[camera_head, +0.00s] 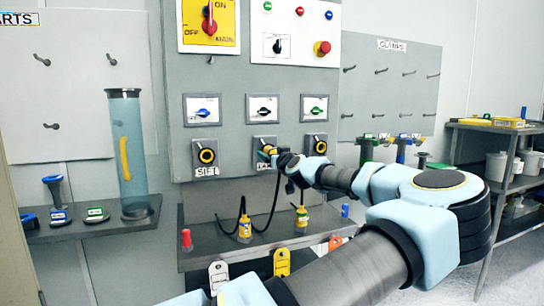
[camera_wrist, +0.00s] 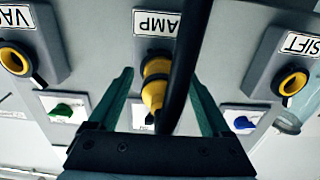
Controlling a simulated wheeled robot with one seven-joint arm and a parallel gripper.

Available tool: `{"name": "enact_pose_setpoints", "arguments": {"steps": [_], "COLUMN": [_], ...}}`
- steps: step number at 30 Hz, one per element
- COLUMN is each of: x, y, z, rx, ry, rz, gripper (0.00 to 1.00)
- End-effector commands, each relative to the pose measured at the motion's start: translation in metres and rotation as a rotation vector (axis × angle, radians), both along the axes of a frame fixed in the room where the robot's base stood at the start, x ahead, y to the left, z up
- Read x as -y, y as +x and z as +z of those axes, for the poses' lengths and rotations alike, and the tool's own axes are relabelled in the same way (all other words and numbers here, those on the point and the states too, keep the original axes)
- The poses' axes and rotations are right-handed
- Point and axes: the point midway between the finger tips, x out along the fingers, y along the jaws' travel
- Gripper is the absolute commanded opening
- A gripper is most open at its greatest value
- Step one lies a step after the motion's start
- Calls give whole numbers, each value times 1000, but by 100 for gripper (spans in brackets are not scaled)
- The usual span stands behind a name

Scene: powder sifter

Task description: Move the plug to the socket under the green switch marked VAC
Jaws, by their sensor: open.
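The yellow plug (camera_wrist: 154,88) sits in the middle socket, marked with a label (camera_wrist: 158,22) that reads "AMP" where visible, in the wrist view. A black cable (camera_wrist: 185,65) hangs across the view beside it. My gripper (camera_wrist: 165,88) is open, with one teal finger on each side of the plug; I cannot tell whether they touch it. In the head view my gripper (camera_head: 268,152) is at the middle socket and hides most of it. The VAC socket (camera_wrist: 15,60) is empty, on the wrist view's left, near the green switch (camera_wrist: 62,110). In the head view this socket (camera_head: 316,145) is right of my gripper, under the green switch (camera_head: 314,110).
The empty SIFT socket (camera_head: 206,153) is left of my gripper, under the blue switch (camera_head: 203,112). A ledge (camera_head: 205,258) below holds small yellow items (camera_head: 245,230) and a red one (camera_head: 187,240). A tall blue tube (camera_head: 127,150) stands left of the panel.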

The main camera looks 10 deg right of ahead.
Motion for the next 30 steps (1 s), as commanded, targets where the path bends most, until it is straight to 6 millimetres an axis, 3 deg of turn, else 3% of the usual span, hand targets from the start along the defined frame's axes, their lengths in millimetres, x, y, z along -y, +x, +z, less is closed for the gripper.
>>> {"name": "enact_pose_setpoints", "arguments": {"steps": [10,30], "x": [0,0], "y": [0,0], "z": [0,0], "rx": [0,0], "ry": [-1,-1], "rz": [0,0], "gripper": [81,6]}}
